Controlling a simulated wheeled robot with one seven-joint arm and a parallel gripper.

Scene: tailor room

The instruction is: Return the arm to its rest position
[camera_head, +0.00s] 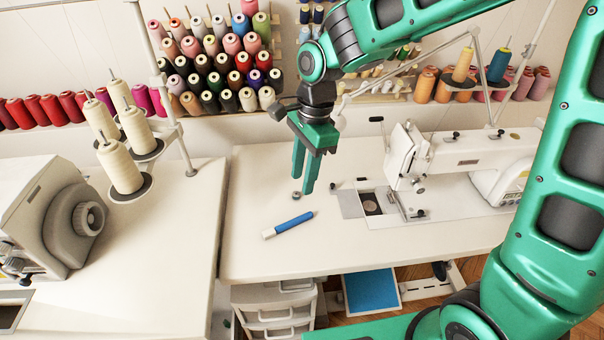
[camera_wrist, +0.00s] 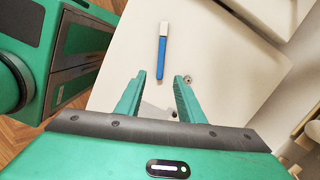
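My gripper (camera_head: 304,187) hangs above the white sewing table (camera_head: 350,255), fingers pointing down, with nothing between them. In the wrist view my gripper (camera_wrist: 160,78) shows two green fingers spread apart. A blue pen-like tool with a white end (camera_head: 288,225) lies on the table in front of the gripper; it also shows beyond the fingertips in the wrist view (camera_wrist: 162,60). A small round grey metal piece (camera_head: 297,195) lies on the table close to the fingers in the picture. In the wrist view it (camera_wrist: 187,79) shows beside the right fingertip.
A white sewing machine (camera_head: 408,155) stands on the table right of my gripper. A second machine (camera_head: 50,220) and cream thread cones (camera_head: 120,170) stand on the left table. Thread racks (camera_head: 215,60) line the wall behind. Drawers (camera_head: 275,305) stand below the table. The table's front is mostly clear.

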